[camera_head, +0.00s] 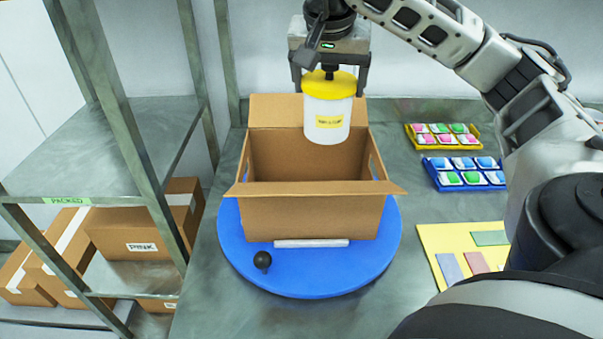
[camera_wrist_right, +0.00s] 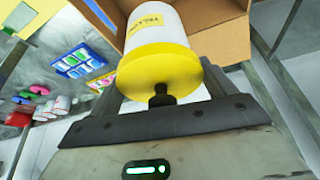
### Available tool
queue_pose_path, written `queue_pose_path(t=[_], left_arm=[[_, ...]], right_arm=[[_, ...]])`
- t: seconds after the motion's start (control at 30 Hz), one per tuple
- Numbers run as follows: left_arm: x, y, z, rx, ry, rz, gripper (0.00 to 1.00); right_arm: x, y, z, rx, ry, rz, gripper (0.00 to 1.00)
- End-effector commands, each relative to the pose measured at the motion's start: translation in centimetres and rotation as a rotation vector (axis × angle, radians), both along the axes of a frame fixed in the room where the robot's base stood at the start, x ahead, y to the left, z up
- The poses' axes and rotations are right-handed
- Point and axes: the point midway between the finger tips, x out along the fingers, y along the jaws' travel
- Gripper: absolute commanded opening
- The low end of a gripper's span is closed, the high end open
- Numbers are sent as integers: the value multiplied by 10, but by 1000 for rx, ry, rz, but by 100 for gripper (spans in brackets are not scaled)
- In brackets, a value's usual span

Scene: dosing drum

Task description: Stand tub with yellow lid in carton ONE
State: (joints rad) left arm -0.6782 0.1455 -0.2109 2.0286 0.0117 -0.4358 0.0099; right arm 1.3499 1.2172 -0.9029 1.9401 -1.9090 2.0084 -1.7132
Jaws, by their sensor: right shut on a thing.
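The tub with yellow lid (camera_head: 328,112) is a white cylinder with a yellow label, upright in the head view. My right gripper (camera_head: 331,72) is shut on the black knob on top of its lid and holds it over the open carton's back part. In the right wrist view the tub (camera_wrist_right: 158,35) hangs from the gripper (camera_wrist_right: 160,98), with the carton (camera_wrist_right: 215,35) beyond it. The open cardboard carton (camera_head: 312,208) stands on a blue round turntable (camera_head: 325,275). I cannot see a number on the carton. My left gripper is not in view.
A blue tray (camera_head: 464,184) and a yellow tray (camera_head: 442,146) of coloured pieces lie right of the turntable. A yellow board (camera_head: 445,238) lies nearer. A metal rack (camera_head: 100,135) marked PACKED holds closed cartons on the left. A black knob (camera_head: 262,260) stands on the turntable's front.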

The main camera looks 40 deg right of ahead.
Motion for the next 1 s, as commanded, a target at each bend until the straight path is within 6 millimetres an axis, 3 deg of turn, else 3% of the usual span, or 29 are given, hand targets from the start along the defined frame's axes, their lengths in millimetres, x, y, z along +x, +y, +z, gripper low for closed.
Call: queue_pose_path(t=[0.03, 0.1, 0.2, 0.4, 0.83, 1.0], left_arm=[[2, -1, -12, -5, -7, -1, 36], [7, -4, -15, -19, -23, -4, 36], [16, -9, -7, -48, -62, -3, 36], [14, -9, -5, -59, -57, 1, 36], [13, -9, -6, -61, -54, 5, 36], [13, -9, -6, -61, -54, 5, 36]], right_arm=[[-1, -1, -23, -1, 5, -2, 50], [-1, 0, -44, 0, 8, 1, 50], [0, 1, -70, 0, 8, 3, 50], [1, 1, -108, -2, 6, 3, 50], [1, 1, -158, -1, 4, 4, 50], [2, 1, -165, 0, -1, 4, 50]])
